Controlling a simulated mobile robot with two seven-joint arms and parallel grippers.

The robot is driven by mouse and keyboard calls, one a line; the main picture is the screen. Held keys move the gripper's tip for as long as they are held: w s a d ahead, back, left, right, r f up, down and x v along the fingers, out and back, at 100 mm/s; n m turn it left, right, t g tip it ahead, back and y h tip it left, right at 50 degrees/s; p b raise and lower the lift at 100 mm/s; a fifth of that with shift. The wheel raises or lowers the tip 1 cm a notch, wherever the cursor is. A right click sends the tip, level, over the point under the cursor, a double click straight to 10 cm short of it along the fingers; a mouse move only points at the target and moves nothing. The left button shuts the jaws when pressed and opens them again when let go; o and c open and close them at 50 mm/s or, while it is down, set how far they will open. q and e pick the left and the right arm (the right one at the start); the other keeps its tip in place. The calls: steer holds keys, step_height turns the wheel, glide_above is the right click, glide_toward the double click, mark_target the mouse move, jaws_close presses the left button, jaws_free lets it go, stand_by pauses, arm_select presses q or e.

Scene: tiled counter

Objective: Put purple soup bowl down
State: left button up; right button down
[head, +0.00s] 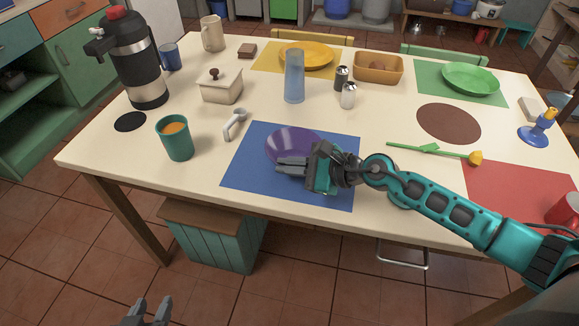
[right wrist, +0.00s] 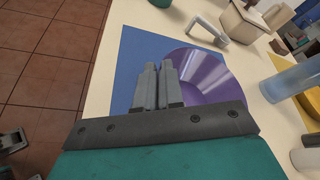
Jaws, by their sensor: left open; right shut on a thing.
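The purple soup bowl (head: 292,143) is over the blue placemat (head: 245,171) at the front of the table. My right gripper (head: 282,167) is at the bowl's near edge, shut on its rim. In the right wrist view the fingers are close together and the bowl (right wrist: 208,80) shows beside and behind them. I cannot tell whether the bowl's underside touches the mat. My left gripper (head: 148,314) is open and empty, low at the bottom edge, away from the table.
A teal cup (head: 175,140) and a grey-white handle-shaped object (head: 234,125) are left of the mat. A blue tumbler (head: 294,78) stands behind it. A red placemat (head: 515,195) is at the right front.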

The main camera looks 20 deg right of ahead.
steer(key=c, duration=1.3)
jaws_free()
steer(key=shift+o, duration=0.2)
steer(key=shift+s+d, duration=0.1)
steer(key=b+v, duration=0.1)
steer(key=v, duration=0.9)
steer(key=shift+s+d+b, duration=0.1)
steer(key=shift+b, duration=0.2)
steer(key=shift+v, duration=0.75)
